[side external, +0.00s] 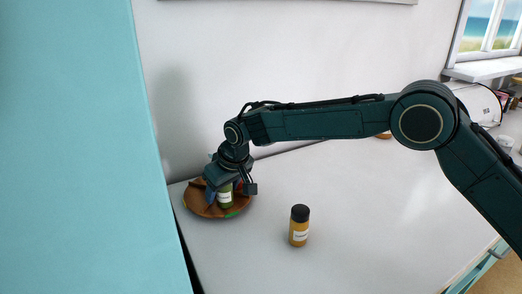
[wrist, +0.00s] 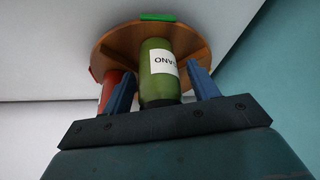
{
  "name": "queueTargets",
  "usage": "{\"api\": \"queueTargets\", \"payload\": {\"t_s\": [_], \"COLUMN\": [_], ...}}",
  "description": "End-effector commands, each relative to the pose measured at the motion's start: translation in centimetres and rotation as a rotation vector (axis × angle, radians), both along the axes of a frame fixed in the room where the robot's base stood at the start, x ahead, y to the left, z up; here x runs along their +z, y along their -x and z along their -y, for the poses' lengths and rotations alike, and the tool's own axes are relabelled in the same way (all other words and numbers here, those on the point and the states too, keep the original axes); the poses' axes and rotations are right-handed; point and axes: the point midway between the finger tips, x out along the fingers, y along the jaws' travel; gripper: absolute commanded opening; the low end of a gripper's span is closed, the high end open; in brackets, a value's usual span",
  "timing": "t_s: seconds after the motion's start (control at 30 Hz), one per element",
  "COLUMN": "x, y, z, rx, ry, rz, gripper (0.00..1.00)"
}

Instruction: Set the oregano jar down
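The oregano jar (wrist: 158,62) is green with a white label and a dark lid. It stands upright on the round wooden tray (wrist: 112,42) by the wall, also seen in the side view with the jar (side external: 225,198) and tray (side external: 203,210). My gripper (wrist: 162,80) is above the tray, its blue fingers on either side of the jar. A narrow gap shows between the jar and the right finger; the left finger is very close to its side. The fingers look open around it. The jar's top is partly hidden by my gripper in the side view.
A red jar (wrist: 109,90) stands on the tray beside the left finger. A green marker (wrist: 158,17) sits on the tray's rim. A yellow-brown jar with a black lid (side external: 299,226) stands alone on the white counter (side external: 350,200). A teal panel (side external: 80,150) stands left of the tray.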

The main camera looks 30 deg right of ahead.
Motion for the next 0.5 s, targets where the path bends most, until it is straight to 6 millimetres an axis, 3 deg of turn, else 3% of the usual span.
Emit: {"api": "queueTargets", "payload": {"t_s": [0.5], "x": [1.0], "y": [0.2], "z": [0.1], "rx": [0.000], "ry": [-0.001], "rz": [0.002], "gripper": [0.59]}}
